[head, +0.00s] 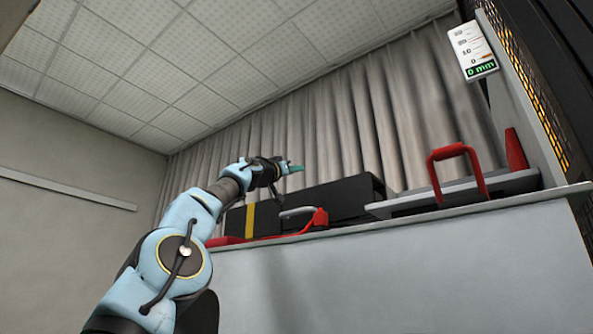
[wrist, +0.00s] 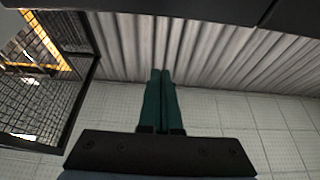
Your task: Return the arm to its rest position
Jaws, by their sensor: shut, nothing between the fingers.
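My arm reaches up from the lower left in the head view. My gripper (head: 291,169) is at its end, with teal fingertips pointing right, above the left part of the counter. In the wrist view my gripper (wrist: 161,72) shows two green fingers side by side, shut with nothing between them. The gripper appears clear of the things on the counter.
A counter (head: 400,260) carries a black case (head: 330,203) with a yellow band, a red part with a grey handle (head: 318,217), and a grey plate (head: 510,183) with a red handle (head: 452,152). A "0 mm" display (head: 480,72) stands right. Curtains hang behind.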

